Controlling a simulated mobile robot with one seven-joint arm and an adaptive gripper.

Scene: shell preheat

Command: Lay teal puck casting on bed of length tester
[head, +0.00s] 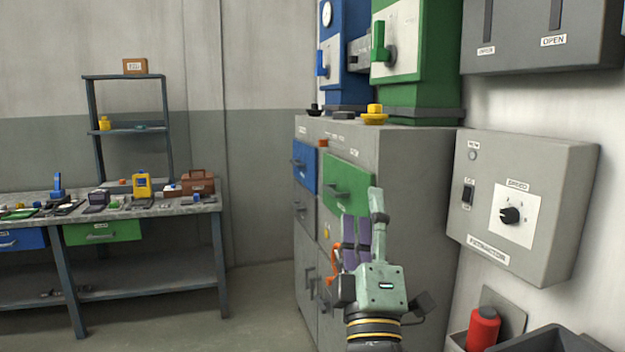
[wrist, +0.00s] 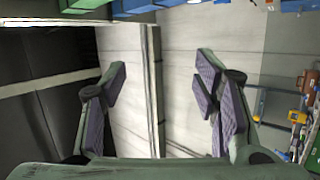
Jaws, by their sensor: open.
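My gripper (head: 358,222) is open and empty in the head view, raised in front of the grey cabinet. In the wrist view its two purple-padded fingers (wrist: 160,72) stand wide apart with nothing between them. A small, flat teal piece (head: 141,127) lies on the middle shelf of the rack at the left; it may be the puck casting, but it is too small to be sure. Several small devices stand on the workbench, among them a blue upright one (head: 57,187) and a yellow one (head: 143,186). I cannot tell which, if any, is the length tester.
The workbench (head: 170,205) stands at the left, with a brown case (head: 197,182) on its right end. The grey cabinet (head: 400,165) carries blue and green machines. A control box (head: 520,205) and a red cylinder (head: 483,329) are at the right. Floor between bench and cabinet is clear.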

